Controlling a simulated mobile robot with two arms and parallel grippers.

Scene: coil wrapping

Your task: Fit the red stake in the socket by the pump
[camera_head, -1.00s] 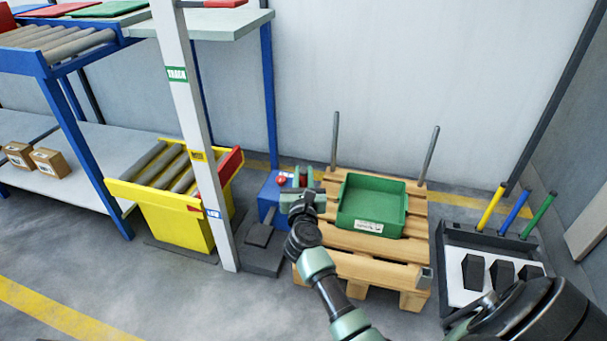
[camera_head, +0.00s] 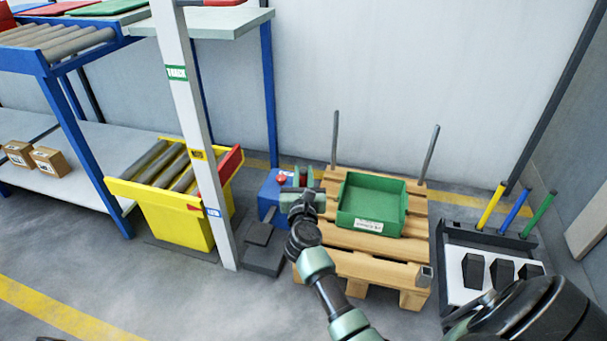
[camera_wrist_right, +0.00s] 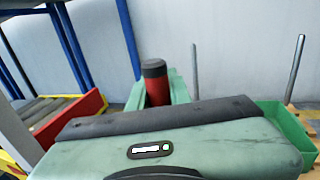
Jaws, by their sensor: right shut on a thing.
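The red stake (camera_wrist_right: 156,88), with a black top end, stands between the green fingers of my right gripper (camera_wrist_right: 158,88) in the right wrist view. My right gripper (camera_head: 303,177) is shut on it, beside the pump and near the left side of the pallet in the head view. The pump (camera_head: 267,197) is a blue box with a red knob and a dark pedal in front. The pallet's near left corner is hidden behind my arm, so I cannot see a socket there. The stake's lower end is hidden too. My left gripper is out of view.
The wooden pallet (camera_head: 385,273) carries a green bin (camera_head: 372,222) and two upright grey stakes at its back corners. A metal socket (camera_head: 426,276) shows at its near right corner. A white post (camera_head: 203,170) and yellow roller unit (camera_head: 160,213) stand left; a stake rack (camera_head: 447,262) stands right.

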